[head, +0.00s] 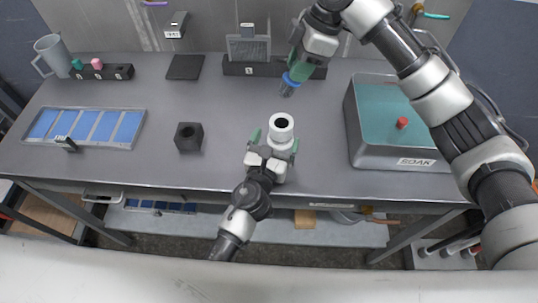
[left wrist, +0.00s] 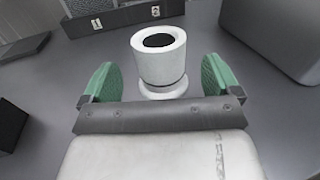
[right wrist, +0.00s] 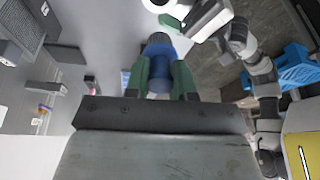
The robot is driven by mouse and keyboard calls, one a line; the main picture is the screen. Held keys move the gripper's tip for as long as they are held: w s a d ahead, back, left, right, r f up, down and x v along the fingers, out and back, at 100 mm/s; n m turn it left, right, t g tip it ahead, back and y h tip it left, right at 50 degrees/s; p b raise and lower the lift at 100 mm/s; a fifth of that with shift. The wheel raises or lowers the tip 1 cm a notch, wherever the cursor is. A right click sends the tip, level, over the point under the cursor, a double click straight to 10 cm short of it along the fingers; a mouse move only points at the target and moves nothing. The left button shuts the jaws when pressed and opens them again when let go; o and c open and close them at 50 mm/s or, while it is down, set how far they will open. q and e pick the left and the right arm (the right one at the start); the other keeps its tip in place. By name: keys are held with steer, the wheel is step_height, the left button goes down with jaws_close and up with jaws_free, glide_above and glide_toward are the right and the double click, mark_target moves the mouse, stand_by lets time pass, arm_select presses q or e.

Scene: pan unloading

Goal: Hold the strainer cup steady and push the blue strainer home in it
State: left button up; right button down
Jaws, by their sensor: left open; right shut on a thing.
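The white strainer cup (head: 281,127) stands upright on the bench, and its dark opening faces up. It also shows in the left wrist view (left wrist: 159,61). My left gripper (head: 268,139) is open with its green fingers on either side of the cup's near side, apart from it. In the left wrist view the cup stands just beyond the fingertips (left wrist: 157,80). My right gripper (head: 294,74) is shut on the blue strainer (head: 289,85), held above the bench, up and slightly right of the cup. The strainer also shows between the fingers in the right wrist view (right wrist: 158,62).
A grey SOAK tank (head: 383,158) with teal contents and a red knob stands to the right. A black block (head: 188,136) and a blue-panelled tray (head: 84,127) lie to the left. Dark racks (head: 262,69) stand at the back. The bench between block and cup is clear.

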mark_target(282, 126)
arm_select(q)
steer(key=shift+x, duration=2.65)
steer(key=c, duration=1.1)
arm_select(e)
steer(key=shift+s+a+f+h, duration=0.25)
steer(key=shift+a+f+h, duration=0.9)
steer(key=shift+a+h, duration=0.15)
arm_select(q)
steer(key=shift+a, duration=0.1)
arm_select(e)
steer(key=shift+a+f+t+h, duration=0.15)
steer(key=shift+f+t+h, duration=0.15)
steer(key=shift+f+h, duration=0.2)
steer(key=shift+f, duration=2.2)
